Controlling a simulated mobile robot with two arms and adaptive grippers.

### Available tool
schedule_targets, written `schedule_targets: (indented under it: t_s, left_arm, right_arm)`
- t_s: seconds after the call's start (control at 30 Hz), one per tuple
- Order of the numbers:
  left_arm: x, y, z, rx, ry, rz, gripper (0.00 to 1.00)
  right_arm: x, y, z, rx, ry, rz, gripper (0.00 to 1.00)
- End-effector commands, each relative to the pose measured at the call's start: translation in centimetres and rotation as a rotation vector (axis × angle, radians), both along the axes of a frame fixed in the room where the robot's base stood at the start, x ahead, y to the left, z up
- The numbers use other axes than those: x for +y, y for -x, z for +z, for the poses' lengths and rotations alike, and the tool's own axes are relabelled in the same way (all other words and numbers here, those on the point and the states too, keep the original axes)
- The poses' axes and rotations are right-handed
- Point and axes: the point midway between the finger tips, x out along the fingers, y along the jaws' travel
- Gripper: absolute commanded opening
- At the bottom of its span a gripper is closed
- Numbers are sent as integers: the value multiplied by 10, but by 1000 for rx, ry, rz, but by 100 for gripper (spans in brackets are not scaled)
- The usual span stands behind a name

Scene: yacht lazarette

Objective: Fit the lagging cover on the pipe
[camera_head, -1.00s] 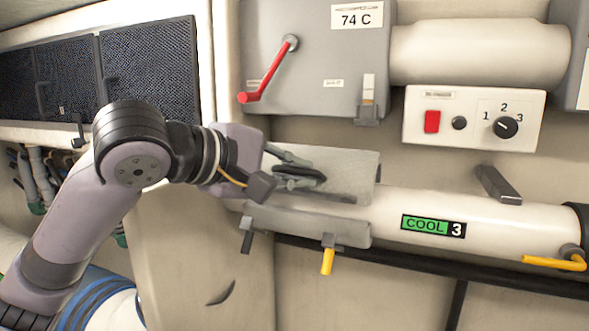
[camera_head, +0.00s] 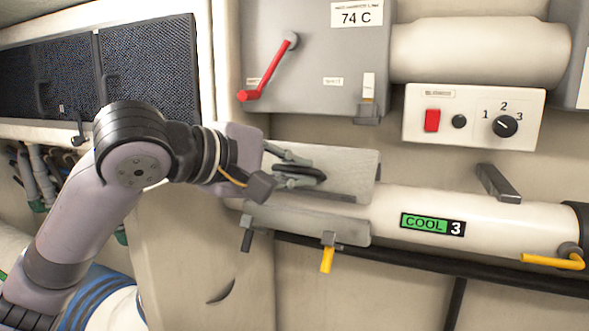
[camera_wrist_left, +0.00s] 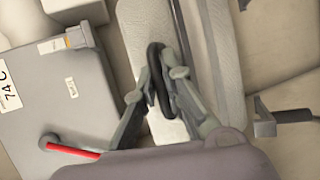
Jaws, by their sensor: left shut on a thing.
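The grey lagging cover (camera_head: 353,165) sits around the left part of the white pipe (camera_head: 500,222). Its upper flap stands up along the top of the pipe and its lower flap (camera_head: 310,226) lies along the front, with a gap between them. My left gripper (camera_head: 318,176) is shut on the cover's dark loop handle (camera_wrist_left: 155,72). A yellow latch (camera_head: 327,260) and a dark latch (camera_head: 247,240) hang at the lower flap's bottom edge. A green label reading COOL 3 (camera_head: 432,224) is on the bare pipe. My right gripper is out of view.
A grey box (camera_head: 330,62) with a red lever (camera_head: 266,72) and a 74 C label is above. A switch panel (camera_head: 470,115) with a dial is at right. A grey bracket (camera_head: 498,183) and a yellow lever (camera_head: 555,262) are by the pipe's right part. A black rail runs below.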

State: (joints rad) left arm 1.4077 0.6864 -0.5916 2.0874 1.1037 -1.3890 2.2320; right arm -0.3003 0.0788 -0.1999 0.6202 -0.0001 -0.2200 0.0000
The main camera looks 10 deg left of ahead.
Motion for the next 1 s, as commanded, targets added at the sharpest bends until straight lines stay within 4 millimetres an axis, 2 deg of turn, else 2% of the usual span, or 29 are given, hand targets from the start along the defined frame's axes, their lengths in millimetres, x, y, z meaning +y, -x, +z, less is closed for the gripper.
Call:
schedule_targets:
  t_s: [1.0]
  left_arm:
    - [0, 0, -18, -5, 2, -1, 0]
  right_arm:
    - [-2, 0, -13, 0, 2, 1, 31]
